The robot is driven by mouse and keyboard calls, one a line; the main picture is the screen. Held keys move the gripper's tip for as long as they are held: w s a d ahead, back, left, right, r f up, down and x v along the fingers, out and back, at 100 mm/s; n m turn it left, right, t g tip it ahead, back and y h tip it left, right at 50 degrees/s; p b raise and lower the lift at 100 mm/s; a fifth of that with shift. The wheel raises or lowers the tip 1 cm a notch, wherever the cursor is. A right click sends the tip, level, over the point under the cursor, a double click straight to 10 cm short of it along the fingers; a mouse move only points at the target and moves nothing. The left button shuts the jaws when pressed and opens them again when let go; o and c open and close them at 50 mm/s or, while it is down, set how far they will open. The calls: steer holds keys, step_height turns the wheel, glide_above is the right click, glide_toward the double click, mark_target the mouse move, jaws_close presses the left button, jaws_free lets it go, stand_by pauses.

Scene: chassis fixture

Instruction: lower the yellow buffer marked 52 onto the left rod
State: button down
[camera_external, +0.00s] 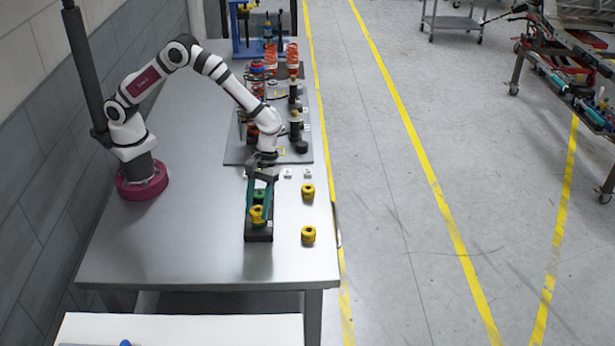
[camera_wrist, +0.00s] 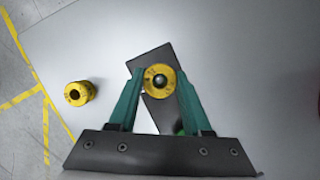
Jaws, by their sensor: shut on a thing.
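A yellow buffer (camera_external: 257,214) is between the green fingers of my gripper (camera_external: 261,212), over the dark base block (camera_external: 259,236). In the wrist view the same yellow buffer (camera_wrist: 151,75) is seen end-on between the fingertips (camera_wrist: 161,80). A dark greenish round spot shows in its centre hole; I cannot tell whether it is a rod tip. The dark block (camera_wrist: 142,62) lies beneath. A green part (camera_external: 259,195) shows between the fingers, and a green bit (camera_wrist: 181,130) shows by the right finger. No number or left rod can be made out.
Two more yellow buffers stand on the table to the right, one farther (camera_external: 308,191) and one nearer (camera_external: 308,235); one shows in the wrist view (camera_wrist: 80,93). Small white blocks (camera_external: 287,173) lie behind. A grey plate (camera_external: 240,151) with springs and dampers stands farther back.

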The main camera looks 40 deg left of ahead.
steer(key=shift+f, duration=0.15)
steer(key=shift+c, duration=1.3)
jaws_free()
step_height(320, 180, up, 7)
steer(key=shift+r, duration=0.1)
